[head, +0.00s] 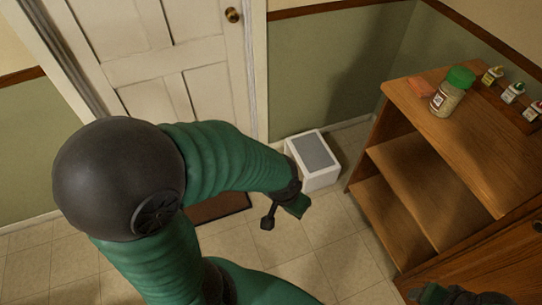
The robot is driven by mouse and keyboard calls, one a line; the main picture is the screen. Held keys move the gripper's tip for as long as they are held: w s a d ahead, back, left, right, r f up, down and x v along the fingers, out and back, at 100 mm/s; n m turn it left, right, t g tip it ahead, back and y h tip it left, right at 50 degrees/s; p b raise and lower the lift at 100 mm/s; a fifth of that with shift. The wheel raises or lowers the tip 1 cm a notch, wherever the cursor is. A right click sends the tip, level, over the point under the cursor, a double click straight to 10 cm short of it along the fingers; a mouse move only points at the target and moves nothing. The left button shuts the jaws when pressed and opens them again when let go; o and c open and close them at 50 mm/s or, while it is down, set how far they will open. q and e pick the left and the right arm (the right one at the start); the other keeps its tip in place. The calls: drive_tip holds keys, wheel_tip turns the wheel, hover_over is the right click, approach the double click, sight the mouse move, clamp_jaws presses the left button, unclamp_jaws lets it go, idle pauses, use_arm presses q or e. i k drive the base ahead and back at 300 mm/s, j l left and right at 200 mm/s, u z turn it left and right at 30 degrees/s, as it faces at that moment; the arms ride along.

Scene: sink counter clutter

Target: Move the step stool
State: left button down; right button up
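The step stool (314,152) is a white box-like piece with a grey top panel. It stands on the tiled floor against the green wall, between the door and the wooden shelf unit. My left gripper (282,214) is in front of the stool, lower in the picture, with its dark finger and green finger spread apart and nothing between them. My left wrist overlaps the stool's lower left edge in the picture; whether they touch is unclear. My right gripper (448,295) shows only partly at the bottom right edge, and its fingers are hard to make out.
The wooden shelf unit (418,185) stands close right of the stool, with a green-lidded jar (452,92), an orange-red item (421,88) and several small bottles on top. A white door (165,55) with a dark mat (222,206) is at left. Tiled floor in front is open.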

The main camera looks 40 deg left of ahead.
sight(320, 167)
drive_tip(key=u, duration=1.05)
drive_tip(key=i+l+u, duration=0.1)
drive_tip(key=i+u, duration=0.15)
drive_tip(key=u, duration=0.15)
drive_tip(key=i+l+u, duration=0.2)
drive_tip(key=u, duration=0.2)
drive_tip(key=i+l+u, duration=0.2)
drive_tip(key=u, duration=0.2)
drive_tip(key=i+l, duration=0.2)
drive_tip(key=l, duration=0.15)
drive_tip(key=i+l+u, duration=0.1)
drive_tip(key=l, duration=0.3)
drive_tip(key=i+l, duration=0.25)
drive_tip(key=i+l+u, duration=0.1)
drive_tip(key=l, duration=0.4)
